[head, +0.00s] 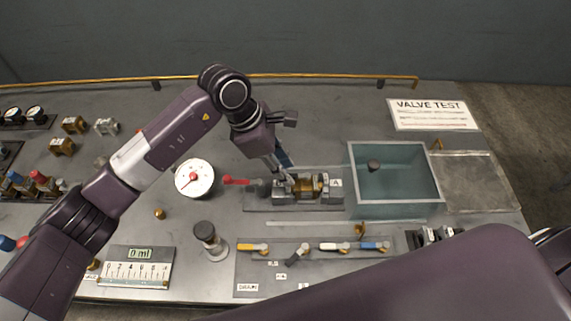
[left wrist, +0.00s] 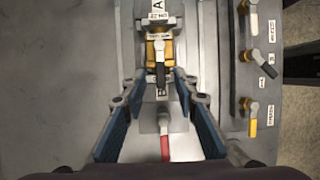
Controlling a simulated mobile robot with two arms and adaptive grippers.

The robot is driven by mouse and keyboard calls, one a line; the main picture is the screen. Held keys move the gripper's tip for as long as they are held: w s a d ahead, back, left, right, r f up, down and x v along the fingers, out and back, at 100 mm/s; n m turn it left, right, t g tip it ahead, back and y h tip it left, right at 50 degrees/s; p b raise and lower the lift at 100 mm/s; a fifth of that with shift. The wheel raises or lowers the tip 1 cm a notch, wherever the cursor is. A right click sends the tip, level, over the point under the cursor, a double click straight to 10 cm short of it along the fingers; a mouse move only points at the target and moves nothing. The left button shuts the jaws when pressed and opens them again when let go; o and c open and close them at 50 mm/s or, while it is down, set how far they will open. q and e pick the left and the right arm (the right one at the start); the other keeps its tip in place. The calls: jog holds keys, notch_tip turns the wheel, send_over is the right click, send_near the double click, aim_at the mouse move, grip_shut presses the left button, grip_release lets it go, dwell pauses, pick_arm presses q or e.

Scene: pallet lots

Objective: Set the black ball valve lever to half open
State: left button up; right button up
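The brass ball valve (head: 311,188) sits clamped in a metal fixture in the middle of the bench. In the left wrist view, its black lever (left wrist: 160,74) points from the brass body toward label B, roughly in line with the fixture. In the head view the lever is hard to make out beneath my gripper. My left gripper (head: 284,172) is over the B end of the fixture. In the left wrist view, its blue-padded fingers (left wrist: 160,108) are wide apart, one on each side of the lever's line, with nothing between them gripped. My right gripper is out of view.
A red handle (head: 236,180) extends from the fixture's left end. A water tank (head: 394,207) stands right of it. A panel with several coloured levers, including another black one (head: 298,253), lies in front. A round gauge (head: 194,178) and a black-topped post (head: 206,236) stand left.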

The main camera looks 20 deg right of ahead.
pick_arm(q)
jog(key=shift+s+d+f, duration=0.1)
jog(key=shift+f, duration=0.1)
jog(key=shift+c, duration=0.3)
grip_shut()
